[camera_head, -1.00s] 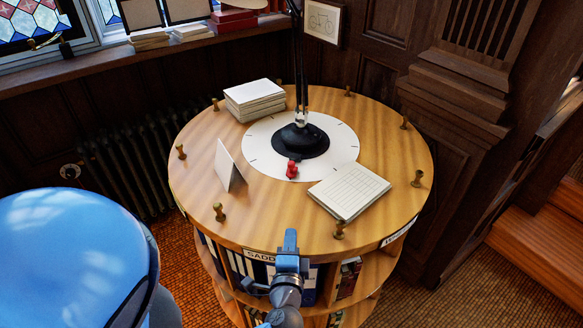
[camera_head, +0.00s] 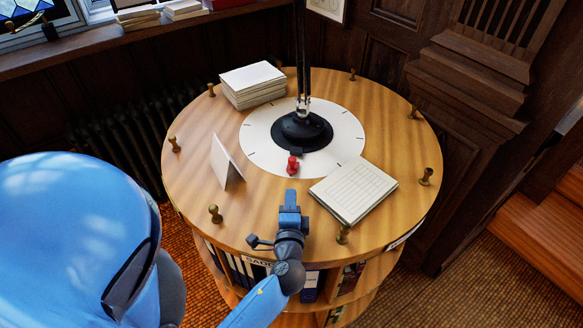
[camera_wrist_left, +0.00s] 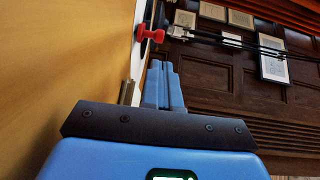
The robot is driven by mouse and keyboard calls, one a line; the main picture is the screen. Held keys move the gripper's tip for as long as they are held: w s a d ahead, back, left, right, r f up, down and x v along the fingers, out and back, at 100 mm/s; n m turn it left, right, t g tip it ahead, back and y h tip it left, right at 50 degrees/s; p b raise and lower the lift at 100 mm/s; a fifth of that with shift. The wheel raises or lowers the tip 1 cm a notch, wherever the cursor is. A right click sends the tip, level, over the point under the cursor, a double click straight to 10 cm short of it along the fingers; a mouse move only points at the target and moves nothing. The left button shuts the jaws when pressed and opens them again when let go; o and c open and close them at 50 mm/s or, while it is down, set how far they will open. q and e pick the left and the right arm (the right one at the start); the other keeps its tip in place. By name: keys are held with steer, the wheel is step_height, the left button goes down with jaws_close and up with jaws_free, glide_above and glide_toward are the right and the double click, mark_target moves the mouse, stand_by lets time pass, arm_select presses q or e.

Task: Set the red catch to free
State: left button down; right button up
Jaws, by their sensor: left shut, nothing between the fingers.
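The small red catch (camera_head: 293,165) stands on the white disc (camera_head: 257,157) at the near side of the black lamp base (camera_head: 302,131). It also shows in the left wrist view (camera_wrist_left: 150,34), beyond my fingertips and slightly to their left. My left gripper (camera_head: 291,194) is shut and empty, over the near part of the round wooden top and apart from the catch. Its two blue fingers (camera_wrist_left: 162,68) lie together in the left wrist view. My right gripper is in neither view.
The round top (camera_head: 200,165) has several brass pegs around its rim. A folded white card (camera_head: 227,162) stands left of the catch, and a pad of paper (camera_head: 353,190) lies to its right. A paper stack (camera_head: 253,84) is at the back left. Wood between catch and gripper is clear.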

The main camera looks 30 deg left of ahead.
arm_select(q)
steer(key=p, duration=0.3)
glide_toward(294, 162)
steer(key=x, duration=0.5)
steer(key=shift+a+f, duration=0.15)
steer(key=shift+a, duration=0.2)
steer(key=shift+w+a, duration=0.3)
steer(key=shift+w, duration=0.2)
steer(key=shift+w+f, duration=0.1)
steer(key=x, duration=0.3)
steer(key=shift+w, duration=0.35)
steer(key=shift+s+d+r, duration=0.1)
steer(key=shift+d+r, duration=0.05)
steer(key=shift+r, duration=0.15)
